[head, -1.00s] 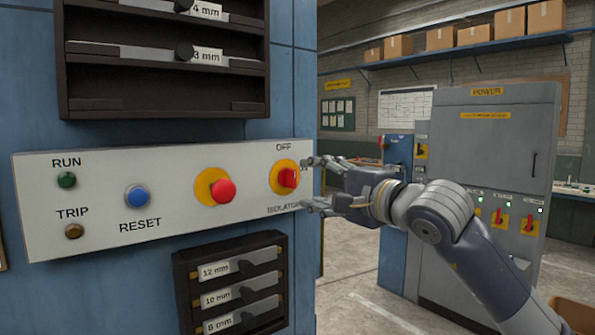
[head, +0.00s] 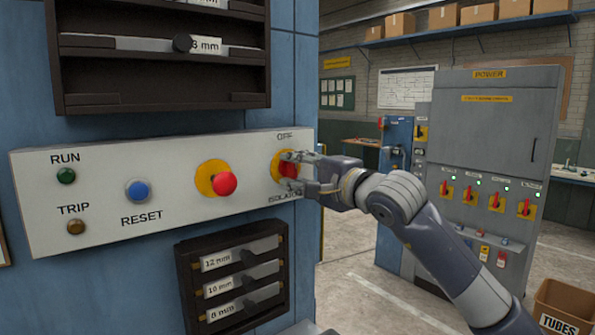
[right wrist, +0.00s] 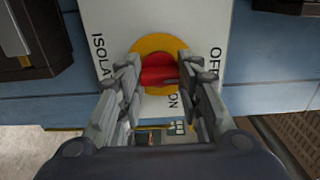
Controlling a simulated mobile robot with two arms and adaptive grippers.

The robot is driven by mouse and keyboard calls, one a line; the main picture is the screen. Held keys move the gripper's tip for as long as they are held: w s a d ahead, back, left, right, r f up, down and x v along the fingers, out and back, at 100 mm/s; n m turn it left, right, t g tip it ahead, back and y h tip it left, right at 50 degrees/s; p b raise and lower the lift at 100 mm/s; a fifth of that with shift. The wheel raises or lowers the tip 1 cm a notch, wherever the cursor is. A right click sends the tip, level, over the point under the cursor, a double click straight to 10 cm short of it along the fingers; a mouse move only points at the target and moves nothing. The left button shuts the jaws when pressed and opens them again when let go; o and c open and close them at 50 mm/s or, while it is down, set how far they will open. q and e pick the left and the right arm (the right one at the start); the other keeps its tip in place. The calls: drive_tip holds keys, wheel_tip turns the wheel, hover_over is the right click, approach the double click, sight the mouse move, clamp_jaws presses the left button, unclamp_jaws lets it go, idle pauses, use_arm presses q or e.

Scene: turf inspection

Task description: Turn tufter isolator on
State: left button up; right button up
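The tufter isolator is a red rotary knob (head: 287,168) on a yellow disc at the right end of the white control panel (head: 110,200). In the right wrist view the knob (right wrist: 158,76) lies along the line towards the OFF label; ON is printed at the near side of the disc. My right gripper (head: 299,171) is at the knob, one finger above and one below it. In the right wrist view the fingers are apart on either side of the knob, with no clear grip on it. My left gripper is not in view.
A red push button (head: 226,184) on yellow, a blue RESET button (head: 138,191) and RUN and TRIP lamps share the panel. A rack (head: 235,278) of labelled gauges hangs below. A grey POWER cabinet (head: 490,140) with several red switches stands right, a TUBES box (head: 562,318) near it.

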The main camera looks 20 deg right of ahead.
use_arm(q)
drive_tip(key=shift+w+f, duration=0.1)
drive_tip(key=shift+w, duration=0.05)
use_arm(e)
drive_tip(key=shift+f, duration=0.1)
drive_tip(key=shift+f+m+b, duration=0.15)
drive_tip(key=shift+m+b, duration=0.35)
drive_tip(key=shift+b, duration=0.4)
drive_tip(key=m+b, duration=0.4)
drive_tip(key=shift+b, duration=0.35)
drive_tip(key=shift+m+b, duration=0.75)
drive_tip(key=shift+m, duration=0.25)
drive_tip(key=m+b, duration=0.3)
drive_tip(key=m, duration=0.2)
drive_tip(key=m+b, duration=0.2)
drive_tip(key=m, duration=0.1)
drive_tip(key=shift+m, duration=0.3)
use_arm(q)
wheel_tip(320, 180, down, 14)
drive_tip(key=b, duration=0.1)
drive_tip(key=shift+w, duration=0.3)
use_arm(e)
drive_tip(key=shift+m, duration=1.1)
